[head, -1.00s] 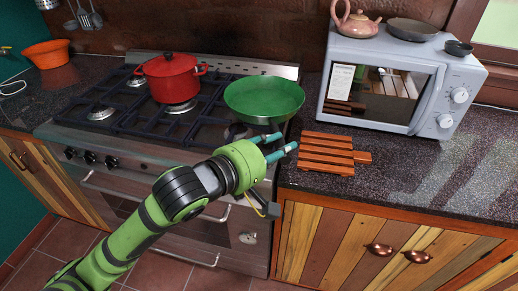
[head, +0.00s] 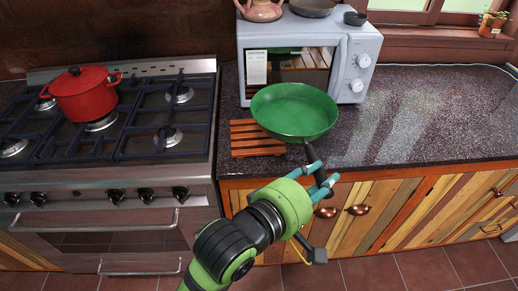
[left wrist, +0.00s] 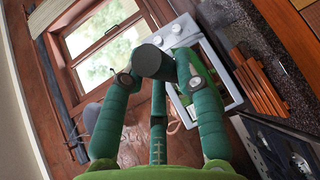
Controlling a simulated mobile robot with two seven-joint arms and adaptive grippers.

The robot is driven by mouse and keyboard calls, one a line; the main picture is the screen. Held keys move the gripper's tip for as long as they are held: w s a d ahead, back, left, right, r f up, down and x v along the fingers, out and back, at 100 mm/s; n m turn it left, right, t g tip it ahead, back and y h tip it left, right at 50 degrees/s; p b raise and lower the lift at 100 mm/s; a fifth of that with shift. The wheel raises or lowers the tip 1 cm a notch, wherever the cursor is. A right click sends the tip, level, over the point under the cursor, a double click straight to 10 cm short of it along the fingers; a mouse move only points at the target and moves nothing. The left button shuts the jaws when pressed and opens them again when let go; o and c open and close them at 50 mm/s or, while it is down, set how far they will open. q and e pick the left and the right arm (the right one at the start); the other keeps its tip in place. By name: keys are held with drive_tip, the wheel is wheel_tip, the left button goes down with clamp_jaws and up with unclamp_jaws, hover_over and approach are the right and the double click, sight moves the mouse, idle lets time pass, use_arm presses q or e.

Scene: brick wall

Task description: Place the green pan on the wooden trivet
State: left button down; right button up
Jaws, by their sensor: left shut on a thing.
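The green pan (head: 294,112) is in front of the microwave in the head view and overlaps the right part of the wooden trivet (head: 250,147). It looks held above the counter; the exact gap cannot be told. My left gripper (head: 318,178) is shut on the pan's dark handle, at the counter's front edge. The left wrist view shows the handle end (left wrist: 155,60) between the fingers, with most of the pan hidden. The slatted trivet also shows there (left wrist: 262,90), with nothing on it. My right gripper is not in view.
The grey microwave (head: 348,60) stands behind the pan, with a teapot (head: 262,10) and dishes on top. The stove (head: 190,130) with a red pot (head: 84,95) is at left. The dark counter (head: 430,115) is clear at right.

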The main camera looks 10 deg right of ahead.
use_arm(q)
drive_tip(key=w+a+f+p, duration=0.1)
drive_tip(key=w+a+f, duration=0.6)
drive_tip(key=a+f, duration=0.2)
drive_tip(key=shift+f, duration=0.65)
drive_tip(key=c, duration=1.1)
unclamp_jaws()
drive_tip(key=shift+f, duration=0.35)
drive_tip(key=shift+o, duration=0.9)
drive_tip(key=shift+s, duration=0.1)
